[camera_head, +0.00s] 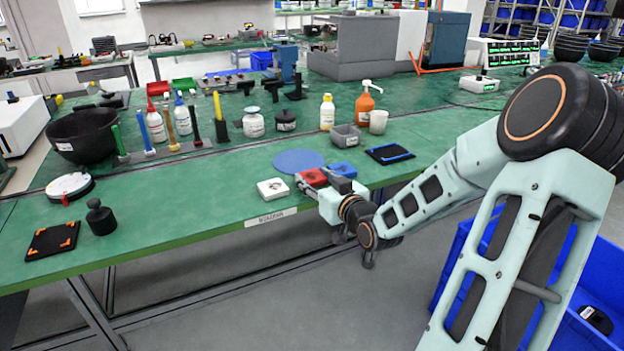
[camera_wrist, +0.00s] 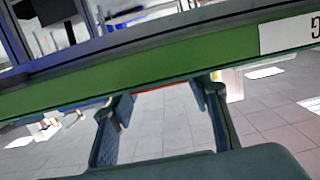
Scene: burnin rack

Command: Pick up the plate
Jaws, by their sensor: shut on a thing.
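A flat round blue plate (camera_head: 299,161) lies on the green bench near its front edge, in the head view. My gripper (camera_head: 322,187) is at the bench's front edge, in front and to the right of the plate and apart from it. In the wrist view my gripper (camera_wrist: 163,98) has its two fingers spaced apart with their tips by the green bench edge, and a thin red strip shows between them.
A red block (camera_head: 311,178), a blue block (camera_head: 343,169) and a white block (camera_head: 272,188) sit close by my gripper. A dark blue-edged tray (camera_head: 389,153) is to the right. A grey bin (camera_head: 345,137) and bottles stand behind.

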